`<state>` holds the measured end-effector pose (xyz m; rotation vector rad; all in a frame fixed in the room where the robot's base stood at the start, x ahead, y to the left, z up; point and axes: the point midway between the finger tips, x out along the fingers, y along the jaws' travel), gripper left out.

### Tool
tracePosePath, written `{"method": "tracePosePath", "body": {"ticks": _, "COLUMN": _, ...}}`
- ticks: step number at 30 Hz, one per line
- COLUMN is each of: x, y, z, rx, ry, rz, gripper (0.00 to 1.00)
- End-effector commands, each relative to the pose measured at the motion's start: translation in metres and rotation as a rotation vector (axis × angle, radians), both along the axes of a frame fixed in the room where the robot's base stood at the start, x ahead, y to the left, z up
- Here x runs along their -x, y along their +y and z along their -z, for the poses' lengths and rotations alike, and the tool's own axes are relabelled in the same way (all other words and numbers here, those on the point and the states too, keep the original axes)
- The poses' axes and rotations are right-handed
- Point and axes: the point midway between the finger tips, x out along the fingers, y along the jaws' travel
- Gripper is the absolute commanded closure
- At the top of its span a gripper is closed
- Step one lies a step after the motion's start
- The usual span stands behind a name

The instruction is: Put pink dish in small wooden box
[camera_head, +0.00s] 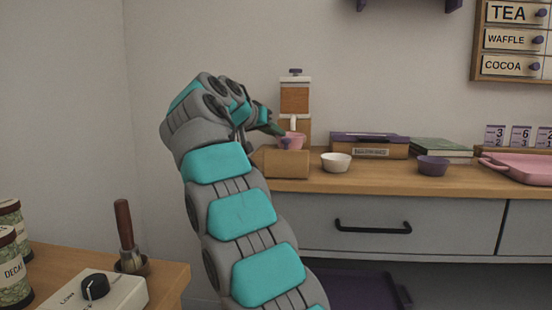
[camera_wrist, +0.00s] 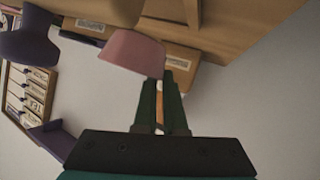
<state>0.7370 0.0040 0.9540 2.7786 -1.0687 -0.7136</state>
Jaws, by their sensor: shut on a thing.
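The pink dish (camera_head: 296,139) is at the tip of my gripper (camera_head: 277,129), over or at the top of the small wooden box (camera_head: 286,164) on the counter. In the wrist view the pink dish (camera_wrist: 133,53) is gripped at its edge by the two dark green fingers (camera_wrist: 162,88). My gripper is shut on it. The inside of the box is hidden, and I cannot tell whether the dish touches the box.
A wooden dispenser (camera_head: 295,97) stands close behind the box. To the right are a white bowl (camera_head: 336,162), a purple-topped box (camera_head: 370,146), a purple bowl (camera_head: 433,166) and a pink tray (camera_head: 522,170). The counter's front edge is close to the box.

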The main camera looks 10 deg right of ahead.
Motion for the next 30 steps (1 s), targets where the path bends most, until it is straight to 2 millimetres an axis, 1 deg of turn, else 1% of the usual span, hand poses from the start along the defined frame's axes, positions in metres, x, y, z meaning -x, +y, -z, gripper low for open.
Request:
{"method": "tracePosePath", "body": {"ticks": 1, "x": 0.000, "y": 0.000, "z": 0.003, "rx": 0.002, "ry": 0.001, "rz": 0.000, "gripper": 1.00}}
{"method": "tracePosePath", "body": {"ticks": 8, "x": 0.000, "y": 0.000, "z": 0.009, "rx": 0.001, "ry": -0.003, "rz": -0.001, "gripper": 1.00}}
{"method": "tracePosePath", "body": {"ticks": 15, "x": 0.001, "y": 0.001, "z": 0.032, "rx": 0.002, "ry": 0.002, "rz": -0.001, "gripper": 1.00}}
{"method": "tracePosePath", "body": {"ticks": 18, "x": 0.000, "y": 0.001, "z": 0.039, "rx": 0.002, "ry": 0.001, "rz": -0.003, "gripper": 1.00}}
{"method": "tracePosePath", "body": {"ticks": 28, "x": 0.000, "y": 0.001, "z": 0.042, "rx": 0.000, "ry": -0.002, "rz": -0.002, "gripper": 1.00}}
{"method": "tracePosePath", "body": {"ticks": 29, "x": 0.000, "y": 0.001, "z": 0.042, "rx": 0.000, "ry": -0.002, "rz": -0.002, "gripper": 0.90}}
{"method": "tracePosePath", "body": {"ticks": 30, "x": 0.000, "y": 0.001, "z": 0.042, "rx": 0.000, "ry": -0.002, "rz": -0.002, "gripper": 0.85}}
